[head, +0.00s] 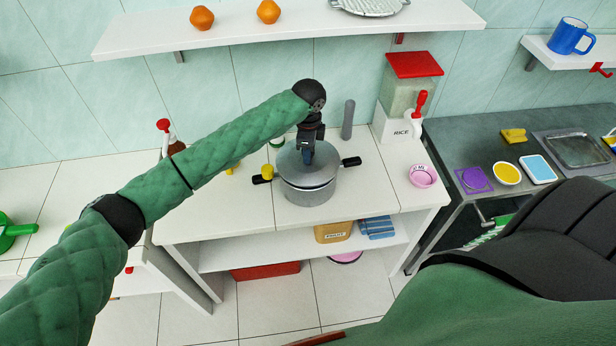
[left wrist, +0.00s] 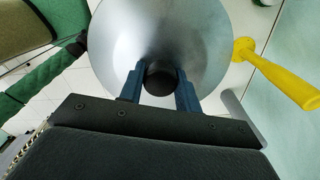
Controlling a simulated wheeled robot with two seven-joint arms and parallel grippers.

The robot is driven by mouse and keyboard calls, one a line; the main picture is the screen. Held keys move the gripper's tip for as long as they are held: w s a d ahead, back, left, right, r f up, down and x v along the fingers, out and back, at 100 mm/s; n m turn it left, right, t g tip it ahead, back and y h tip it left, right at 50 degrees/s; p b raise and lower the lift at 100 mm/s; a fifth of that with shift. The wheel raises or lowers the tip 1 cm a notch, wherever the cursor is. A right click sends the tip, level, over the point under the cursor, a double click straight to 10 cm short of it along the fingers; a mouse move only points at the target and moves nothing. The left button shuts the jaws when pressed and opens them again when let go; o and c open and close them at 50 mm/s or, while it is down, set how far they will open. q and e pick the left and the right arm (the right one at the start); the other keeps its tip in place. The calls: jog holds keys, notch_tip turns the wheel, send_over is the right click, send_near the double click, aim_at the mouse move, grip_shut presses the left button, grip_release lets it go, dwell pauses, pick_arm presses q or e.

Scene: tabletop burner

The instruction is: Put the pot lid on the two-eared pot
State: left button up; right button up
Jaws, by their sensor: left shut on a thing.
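The grey two-eared pot (head: 308,195) stands on the white counter, with black ears sticking out left and right. The grey pot lid (head: 322,172) is over the pot's mouth and looks slightly tilted, with a light gap along the front edge. I cannot tell whether it rests fully on the rim. My left gripper (head: 308,155) is above the lid, shut on its knob. In the left wrist view, the blue fingers of my left gripper (left wrist: 160,88) hold the black knob (left wrist: 160,76) from both sides, and the lid (left wrist: 205,30) fills the upper middle. My right gripper is not in view.
A yellow-handled utensil (left wrist: 280,75) lies beside the lid. A dark grey cylinder (head: 348,120) stands behind the pot. A shelf (head: 290,38) hangs above.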

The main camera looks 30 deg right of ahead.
pick_arm(q)
jog(key=shift+f, duration=1.1)
jog(key=o, duration=1)
jog(key=shift+o, duration=0.9)
jog(key=shift+r, duration=0.15)
jog(key=shift+r+p, duration=1.85)
jog(key=shift+r, duration=1)
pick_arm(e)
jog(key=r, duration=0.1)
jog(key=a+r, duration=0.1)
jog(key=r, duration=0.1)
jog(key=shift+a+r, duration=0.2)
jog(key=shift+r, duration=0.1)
